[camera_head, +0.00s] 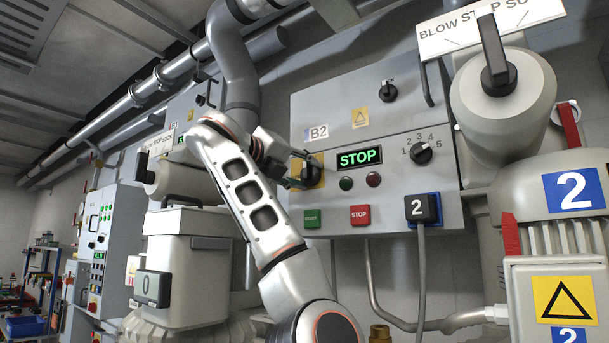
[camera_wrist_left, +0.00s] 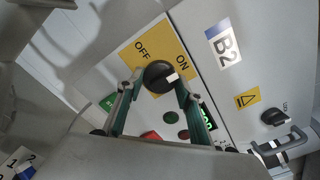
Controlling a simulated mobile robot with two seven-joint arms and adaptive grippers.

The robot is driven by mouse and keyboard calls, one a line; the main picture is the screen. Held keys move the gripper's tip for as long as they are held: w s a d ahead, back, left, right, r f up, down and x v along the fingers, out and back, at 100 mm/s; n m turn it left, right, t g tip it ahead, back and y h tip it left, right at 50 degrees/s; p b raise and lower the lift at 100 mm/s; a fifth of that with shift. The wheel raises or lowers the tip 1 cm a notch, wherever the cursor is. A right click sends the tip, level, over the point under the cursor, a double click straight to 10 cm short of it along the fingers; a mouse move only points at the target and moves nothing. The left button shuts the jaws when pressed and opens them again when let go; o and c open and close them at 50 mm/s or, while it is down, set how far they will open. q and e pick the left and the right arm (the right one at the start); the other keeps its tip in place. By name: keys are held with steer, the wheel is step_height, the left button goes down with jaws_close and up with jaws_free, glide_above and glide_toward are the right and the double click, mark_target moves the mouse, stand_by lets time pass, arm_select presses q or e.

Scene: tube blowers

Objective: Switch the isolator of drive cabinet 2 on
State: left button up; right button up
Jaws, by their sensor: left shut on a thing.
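Drive cabinet B2 (camera_head: 375,110) is a grey wall cabinet in the middle of the head view. Its isolator is a black rotary knob (camera_wrist_left: 156,72) on a yellow plate (camera_wrist_left: 140,47) marked OFF and ON. In the wrist view the knob's white mark points right, nearer ON than OFF. My left gripper (camera_head: 306,172) is at the plate, with its arm hiding the cabinet's lower left edge. In the wrist view its two fingers (camera_wrist_left: 157,85) are shut on the knob, one on each side. My right gripper is out of view.
A green display (camera_head: 359,158) reads STOP. Below are START (camera_head: 312,218) and STOP (camera_head: 360,215) buttons. A selector knob (camera_head: 420,153) and a plug marked 2 (camera_head: 423,208) sit to the right. Blower 2 (camera_head: 560,200) stands at right, another machine (camera_head: 185,245) at left.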

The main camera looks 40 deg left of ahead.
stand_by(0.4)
arm_select(q)
steer(key=o, duration=1.1)
steer(key=s, duration=0.4)
steer(key=s+d, duration=0.1)
steer(key=s, duration=0.7)
steer(key=shift+d, duration=0.15)
steer(key=shift+f, duration=0.1)
